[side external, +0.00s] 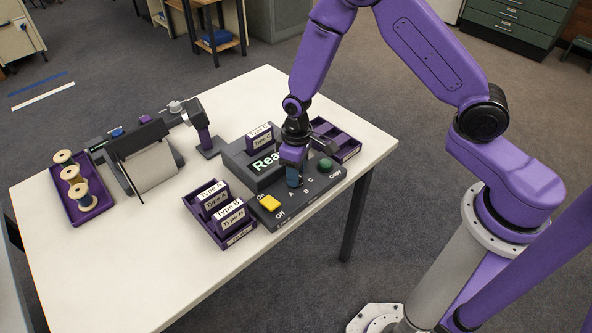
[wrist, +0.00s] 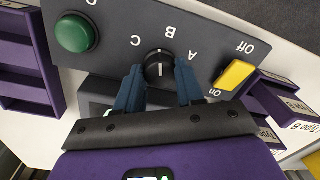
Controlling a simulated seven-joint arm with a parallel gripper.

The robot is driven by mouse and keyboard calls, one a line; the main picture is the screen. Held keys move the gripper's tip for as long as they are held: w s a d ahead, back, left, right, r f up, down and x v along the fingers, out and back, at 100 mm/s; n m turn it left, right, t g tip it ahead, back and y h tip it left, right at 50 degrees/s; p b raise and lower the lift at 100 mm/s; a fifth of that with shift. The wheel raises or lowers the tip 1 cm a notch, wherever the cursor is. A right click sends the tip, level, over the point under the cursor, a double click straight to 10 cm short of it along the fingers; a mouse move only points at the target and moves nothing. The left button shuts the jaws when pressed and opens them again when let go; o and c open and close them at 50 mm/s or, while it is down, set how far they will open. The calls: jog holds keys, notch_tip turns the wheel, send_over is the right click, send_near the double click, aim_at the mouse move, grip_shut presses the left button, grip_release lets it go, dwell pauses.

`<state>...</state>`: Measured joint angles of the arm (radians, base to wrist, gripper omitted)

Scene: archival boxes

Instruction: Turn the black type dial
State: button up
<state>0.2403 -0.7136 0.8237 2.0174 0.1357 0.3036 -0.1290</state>
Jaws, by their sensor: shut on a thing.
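The black type dial (wrist: 159,66) is on the dark grey control panel (wrist: 195,30), near the upside-down letters A, B and C in the wrist view. It has a short white mark; which letter this mark points at is hard to tell. My gripper (wrist: 160,76) is shut on the dial, with one blue finger on each side. In the side view my gripper (side external: 294,183) points down onto the panel (side external: 291,206) and hides the dial.
A yellow On/Off switch (side external: 270,203) and a green Copy button (side external: 325,165) flank the dial. A reader box (side external: 247,170) stands behind it, its lettering partly hidden. Purple trays of type cards (side external: 233,236) and empty slots (side external: 345,143) sit close by. The table's near left is clear.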

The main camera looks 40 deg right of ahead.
jog(key=n, duration=0.4)
jog(key=shift+n, duration=0.3)
jog(key=shift+w+n, duration=0.1)
jog(key=shift+n, duration=1.7)
jog(key=o, duration=1)
jog(key=shift+o, duration=0.2)
